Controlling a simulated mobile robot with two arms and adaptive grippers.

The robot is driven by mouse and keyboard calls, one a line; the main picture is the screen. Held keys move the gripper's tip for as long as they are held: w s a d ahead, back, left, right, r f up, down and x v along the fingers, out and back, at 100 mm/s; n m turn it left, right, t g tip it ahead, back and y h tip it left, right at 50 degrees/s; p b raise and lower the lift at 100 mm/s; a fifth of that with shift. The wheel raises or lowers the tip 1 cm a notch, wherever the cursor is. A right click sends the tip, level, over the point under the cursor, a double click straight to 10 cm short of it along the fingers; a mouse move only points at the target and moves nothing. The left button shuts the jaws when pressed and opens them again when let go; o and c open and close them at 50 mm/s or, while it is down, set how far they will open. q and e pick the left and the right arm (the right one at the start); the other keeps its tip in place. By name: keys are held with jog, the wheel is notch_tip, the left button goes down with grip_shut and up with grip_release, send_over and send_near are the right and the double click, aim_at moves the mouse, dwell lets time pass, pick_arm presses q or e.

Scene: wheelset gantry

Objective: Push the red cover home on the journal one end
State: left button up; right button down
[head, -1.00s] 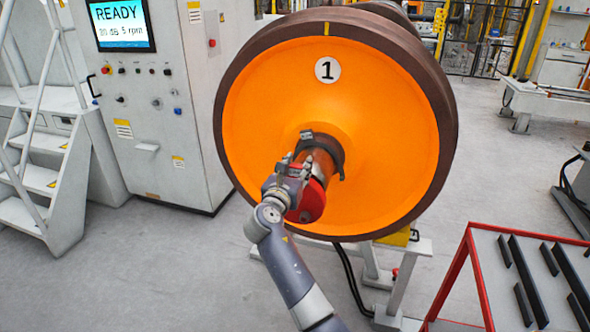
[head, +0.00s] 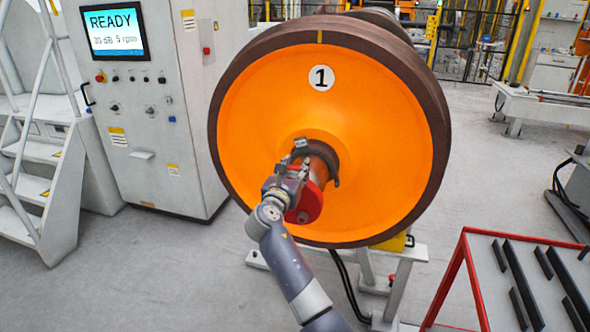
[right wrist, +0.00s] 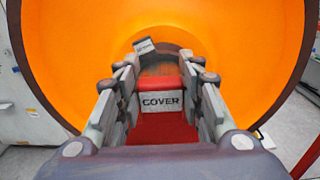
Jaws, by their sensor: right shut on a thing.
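The red cover (head: 309,206) sits at the outer end of the journal (head: 324,162), which juts from the middle of the orange wheel face marked 1 (head: 375,130). In the right wrist view the cover (right wrist: 161,101) bears a COVER label and lies between the fingers. My right gripper (head: 290,178) is shut on the cover; its fingers also show in the wrist view (right wrist: 160,66). A brown stretch of journal shows beyond the cover, in front of a dark collar (head: 331,158). How far the cover sits over the journal is hidden. My left gripper is out of view.
A control cabinet (head: 150,120) with a READY screen (head: 115,31) stands at left beside white steps (head: 35,180). A red-framed table (head: 480,262) with dark bars stands at lower right. A pale stand (head: 397,280) is below the wheel. Open floor lies around.

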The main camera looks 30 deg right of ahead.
jog(key=shift+r, duration=0.1)
jog(key=shift+p, duration=0.5)
dwell(0.6)
jog(key=shift+p, duration=0.4)
jog(key=shift+p, duration=0.4)
jog(key=shift+x, duration=1.75)
jog(key=c, duration=1)
grip_release()
jog(key=shift+s, duration=0.1)
jog(key=shift+a, duration=0.15)
